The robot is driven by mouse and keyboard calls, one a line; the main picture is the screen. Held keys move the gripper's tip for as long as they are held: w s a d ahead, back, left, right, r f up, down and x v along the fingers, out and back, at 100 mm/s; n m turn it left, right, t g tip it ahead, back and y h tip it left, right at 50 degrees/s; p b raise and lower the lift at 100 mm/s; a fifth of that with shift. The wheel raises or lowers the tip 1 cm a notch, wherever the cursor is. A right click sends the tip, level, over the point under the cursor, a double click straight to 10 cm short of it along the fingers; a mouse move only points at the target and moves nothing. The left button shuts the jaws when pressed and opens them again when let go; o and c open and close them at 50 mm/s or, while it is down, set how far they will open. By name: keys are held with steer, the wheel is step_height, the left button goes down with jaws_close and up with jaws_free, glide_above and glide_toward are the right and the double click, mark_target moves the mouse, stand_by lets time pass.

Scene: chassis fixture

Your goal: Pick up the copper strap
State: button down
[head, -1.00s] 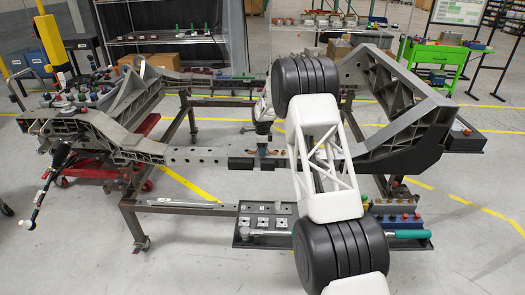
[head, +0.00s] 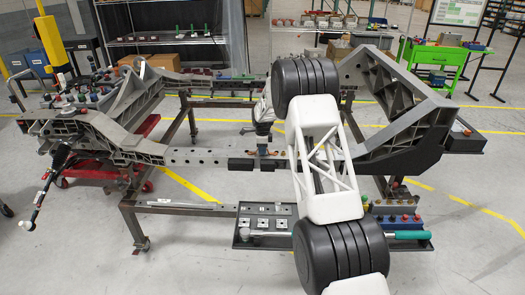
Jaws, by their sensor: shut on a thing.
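The copper strap (head: 273,152) shows as small copper-coloured bits at the grey beam of the chassis, left of my arm. My gripper (head: 263,150) points down at the strap, and its jaws are shut on it. The gripper hides the strap's middle, and its details are small. I cannot tell whether the strap still touches the beam.
The chassis beam (head: 205,157) runs across the middle, with dark blocks beside the gripper. A dark tray (head: 250,238) with metal blocks sits on the lower rail. A blue-grey rack (head: 397,224) with coloured knobs and a green-handled tool (head: 408,235) lie to the right.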

steer(key=shift+r, duration=0.2)
steer(key=shift+r, duration=0.8)
steer(key=shift+s+d+r, duration=0.1)
steer(key=shift+s+r, duration=0.3)
steer(key=shift+r, duration=0.4)
steer(key=s+d+r, duration=0.1)
steer(key=s+d, duration=0.2)
steer(key=s, duration=1.2)
steer(key=shift+r, duration=0.2)
steer(key=shift+w+r, duration=0.1)
steer(key=shift+r, duration=0.15)
steer(key=shift+r, duration=2)
steer(key=shift+d, duration=0.1)
